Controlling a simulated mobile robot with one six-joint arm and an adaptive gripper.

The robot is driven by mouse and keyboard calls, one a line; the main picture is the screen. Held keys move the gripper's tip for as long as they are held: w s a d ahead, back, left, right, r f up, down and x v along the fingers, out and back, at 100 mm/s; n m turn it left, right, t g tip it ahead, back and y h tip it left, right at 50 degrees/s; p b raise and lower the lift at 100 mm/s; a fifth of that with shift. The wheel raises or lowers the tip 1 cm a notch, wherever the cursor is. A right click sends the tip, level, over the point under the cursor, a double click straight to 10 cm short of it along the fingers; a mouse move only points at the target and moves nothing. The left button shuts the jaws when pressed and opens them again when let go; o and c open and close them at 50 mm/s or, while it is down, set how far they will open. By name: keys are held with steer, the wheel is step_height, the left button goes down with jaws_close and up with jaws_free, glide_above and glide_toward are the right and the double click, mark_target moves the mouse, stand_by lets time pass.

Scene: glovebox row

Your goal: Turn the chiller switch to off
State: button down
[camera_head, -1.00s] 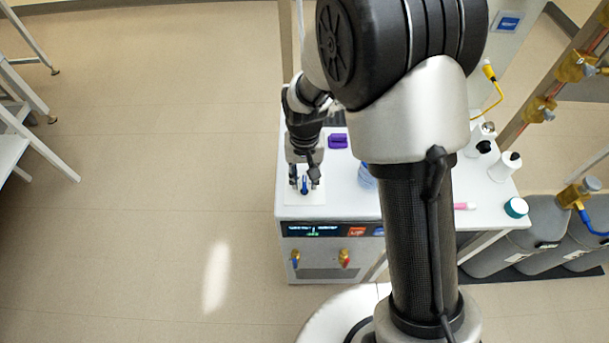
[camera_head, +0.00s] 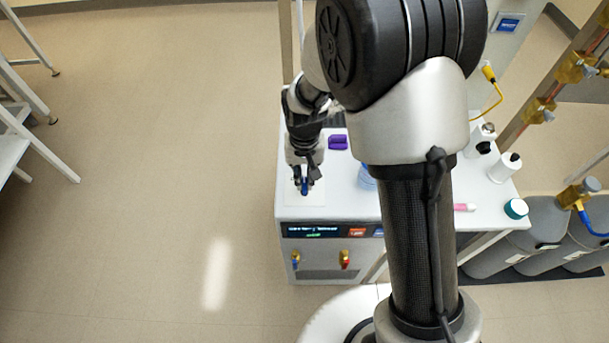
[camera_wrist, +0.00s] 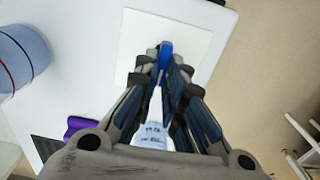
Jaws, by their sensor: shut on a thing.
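The chiller (camera_head: 335,272) is a white box-like unit with a dark display strip (camera_head: 313,231) on its front. A pale square plate (camera_head: 315,199) lies on its top, and the blue switch handle (camera_head: 305,187) stands on it. The handle also shows in the wrist view (camera_wrist: 166,53), upper middle. My gripper (camera_head: 303,181) points down over the plate, its fingertips (camera_wrist: 164,64) shut on the blue handle from both sides. The fingers hide much of the handle. A pale label with small dark marks (camera_wrist: 153,133) shows between the fingers; I cannot read it.
A purple item (camera_head: 337,142) and a blue round container (camera_head: 367,177) are on the top near my gripper. White bottles (camera_head: 504,167) and a teal-capped jar (camera_head: 516,208) stand at the right.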

steer(key=shift+a+n+p, duration=0.15)
steer(key=shift+n+p, duration=0.25)
steer(key=shift+n, duration=1.05)
steer(key=shift+a+n+p, duration=0.15)
steer(key=shift+n+p, duration=0.2)
steer(key=shift+n, duration=1.1)
steer(key=c, duration=1.7)
jaws_free()
steer(key=shift+s, duration=0.1)
step_height(320, 180, up, 12)
steer(key=shift+r, duration=0.1)
